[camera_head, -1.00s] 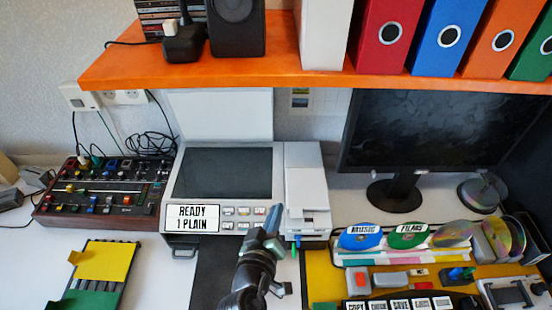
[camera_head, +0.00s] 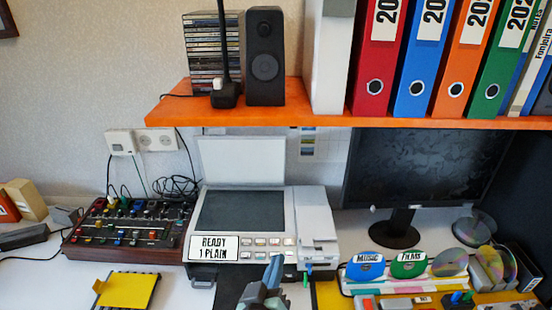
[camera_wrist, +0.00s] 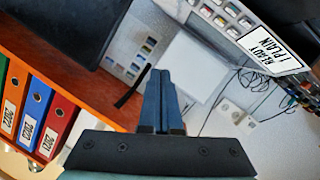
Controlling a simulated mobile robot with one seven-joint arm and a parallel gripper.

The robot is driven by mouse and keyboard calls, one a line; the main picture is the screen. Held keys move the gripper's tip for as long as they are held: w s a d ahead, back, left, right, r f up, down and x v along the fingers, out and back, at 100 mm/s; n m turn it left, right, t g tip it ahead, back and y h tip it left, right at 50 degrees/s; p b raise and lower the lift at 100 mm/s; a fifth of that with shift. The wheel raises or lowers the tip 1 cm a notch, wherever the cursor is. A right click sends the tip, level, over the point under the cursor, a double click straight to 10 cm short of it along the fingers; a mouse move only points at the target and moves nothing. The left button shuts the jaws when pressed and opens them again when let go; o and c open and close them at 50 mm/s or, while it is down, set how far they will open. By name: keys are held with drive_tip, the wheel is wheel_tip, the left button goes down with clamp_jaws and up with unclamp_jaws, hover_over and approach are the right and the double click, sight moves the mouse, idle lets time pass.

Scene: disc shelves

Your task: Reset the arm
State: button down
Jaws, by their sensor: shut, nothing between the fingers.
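My gripper (camera_head: 270,272) shows at the bottom middle of the head view, in front of the printer-scanner (camera_head: 243,208). Its blue fingers are together with nothing between them. In the wrist view my gripper (camera_wrist: 160,82) also shows shut and empty, its fingers side by side. The printer-scanner has its lid up and a label reading "READY 1 PLAIN" (camera_head: 213,248). That label also shows tilted in the wrist view (camera_wrist: 273,50).
An orange shelf (camera_head: 330,122) holds binders (camera_head: 425,60), a speaker (camera_head: 265,60) and a disc stack. Below are a mixer (camera_head: 132,228), a monitor (camera_head: 425,160), a yellow tray (camera_head: 128,290) and disc holders marked MUSIC and FILMS (camera_head: 408,265). White desk shows at the left.

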wheel_tip(320, 180, up, 32)
drive_tip(key=d+m+t, duration=0.1)
drive_tip(key=m+t, duration=0.3)
drive_tip(key=t, duration=0.2)
drive_tip(key=s+r+t+y, duration=0.1)
drive_tip(key=s+r+t, duration=0.2)
drive_tip(key=s+r, duration=0.4)
drive_tip(key=s+r+t+y, duration=0.2)
drive_tip(key=s+r, duration=0.4)
drive_tip(key=r, duration=0.6)
drive_tip(key=shift+s+a+r+n+t+y, duration=0.3)
drive_tip(key=shift+s+a+t, duration=0.1)
drive_tip(key=shift+t, duration=0.1)
